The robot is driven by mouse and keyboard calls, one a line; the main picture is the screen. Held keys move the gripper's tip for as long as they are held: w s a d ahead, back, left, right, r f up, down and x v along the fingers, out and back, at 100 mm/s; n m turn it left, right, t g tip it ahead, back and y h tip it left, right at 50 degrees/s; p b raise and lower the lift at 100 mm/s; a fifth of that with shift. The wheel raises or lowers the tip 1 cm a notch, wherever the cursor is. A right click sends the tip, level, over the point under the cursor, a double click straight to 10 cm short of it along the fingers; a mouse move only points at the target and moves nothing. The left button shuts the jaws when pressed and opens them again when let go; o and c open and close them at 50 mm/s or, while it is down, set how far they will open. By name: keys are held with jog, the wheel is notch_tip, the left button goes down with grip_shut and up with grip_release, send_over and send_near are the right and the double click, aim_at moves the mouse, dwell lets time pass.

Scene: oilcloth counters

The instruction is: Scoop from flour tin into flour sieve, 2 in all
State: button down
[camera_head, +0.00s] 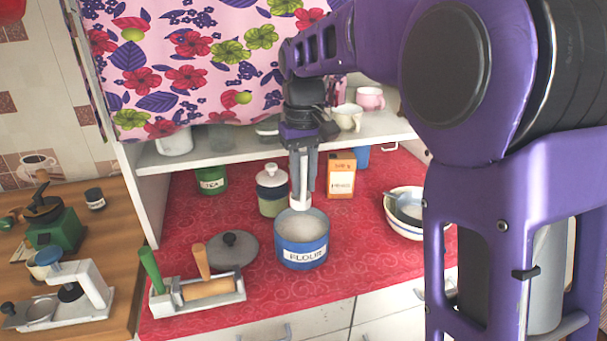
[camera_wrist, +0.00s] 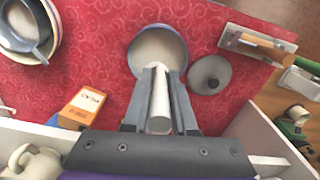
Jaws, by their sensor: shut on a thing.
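The flour tin (camera_head: 303,257) is blue, open and labelled FLOUR, with pale flour inside; it also shows in the wrist view (camera_wrist: 134,62). My gripper (camera_head: 303,180) points down over the tin's back edge, shut on a white scoop (camera_head: 299,192). In the wrist view the scoop (camera_wrist: 158,112) lies between the fingers, its far end at the tin's near rim. I cannot tell whether the scoop holds flour. The flour sieve (camera_head: 410,208), blue-grey with a handle, rests in a cream bowl (camera_head: 400,229) to the right; it shows top left in the wrist view (camera_wrist: 42,52).
A lidded canister (camera_head: 272,205), green tea tin (camera_head: 211,180) and orange box (camera_head: 341,176) stand behind. A shelf with cups (camera_head: 347,117) overhangs the back.

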aim_at(304, 187)
jog(key=shift+s+f+b, duration=0.1)
jog(key=shift+f+b, duration=1.25)
jog(key=shift+f, duration=0.3)
notch_tip(304, 187, down, 7)
jog(key=b, duration=0.3)
jog(key=shift+r, duration=0.2)
jog(key=shift+r, duration=0.1)
notch_tip(304, 187, up, 6)
jog(key=p, duration=0.5)
jog(key=shift+r, duration=0.1)
jog(key=shift+r+p, duration=0.5)
jog(key=shift+r, duration=0.6)
